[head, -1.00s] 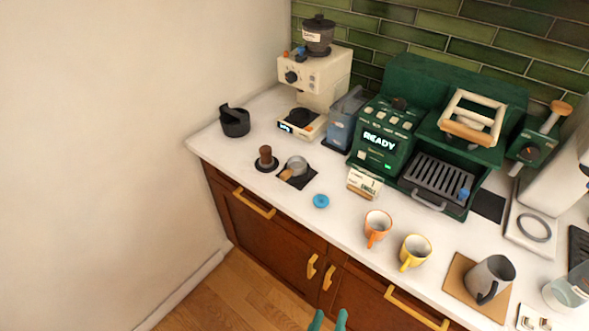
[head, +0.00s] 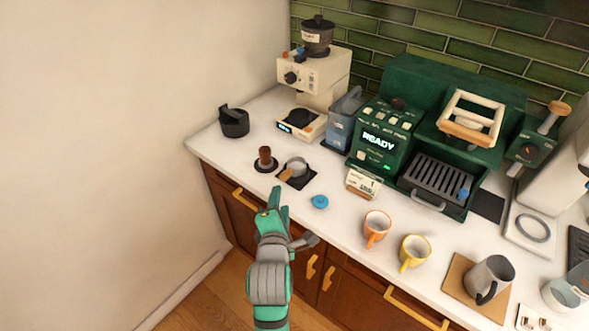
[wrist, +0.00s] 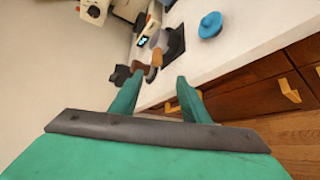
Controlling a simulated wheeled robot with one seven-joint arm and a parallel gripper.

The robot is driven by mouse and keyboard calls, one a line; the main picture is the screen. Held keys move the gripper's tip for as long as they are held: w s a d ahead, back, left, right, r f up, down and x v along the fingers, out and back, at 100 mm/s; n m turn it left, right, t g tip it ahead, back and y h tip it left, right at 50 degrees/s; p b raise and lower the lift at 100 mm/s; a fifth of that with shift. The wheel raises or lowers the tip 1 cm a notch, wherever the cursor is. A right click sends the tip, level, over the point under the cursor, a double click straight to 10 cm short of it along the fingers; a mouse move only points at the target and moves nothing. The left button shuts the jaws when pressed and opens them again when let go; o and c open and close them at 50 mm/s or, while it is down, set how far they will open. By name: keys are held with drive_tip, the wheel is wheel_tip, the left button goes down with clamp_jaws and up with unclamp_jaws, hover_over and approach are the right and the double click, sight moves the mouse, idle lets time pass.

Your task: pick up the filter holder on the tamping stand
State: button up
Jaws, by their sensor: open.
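The filter holder (head: 297,167) is a round metal basket with a short wooden handle. It sits on the black tamping stand (head: 306,182) on the white counter, handle toward the front left. It also shows in the wrist view, where its wooden handle (wrist: 151,71) lies beyond the fingertips. My gripper (head: 277,198) is at the counter's front edge, short of the handle and apart from it. In the wrist view my gripper (wrist: 155,80) has its two teal fingers spread with nothing between them.
A wooden-handled tamper (head: 265,157) stands just left of the filter holder. A blue disc (head: 320,202) lies to the right. Behind are a cream grinder (head: 313,80) and a green espresso machine (head: 385,135). Orange (head: 376,227) and yellow (head: 414,250) cups stand further right.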

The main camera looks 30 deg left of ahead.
sight(282, 179)
drive_tip(key=x, duration=1.1)
drive_tip(key=shift+a+r, duration=0.15)
drive_tip(key=shift+r, duration=0.2)
clamp_jaws()
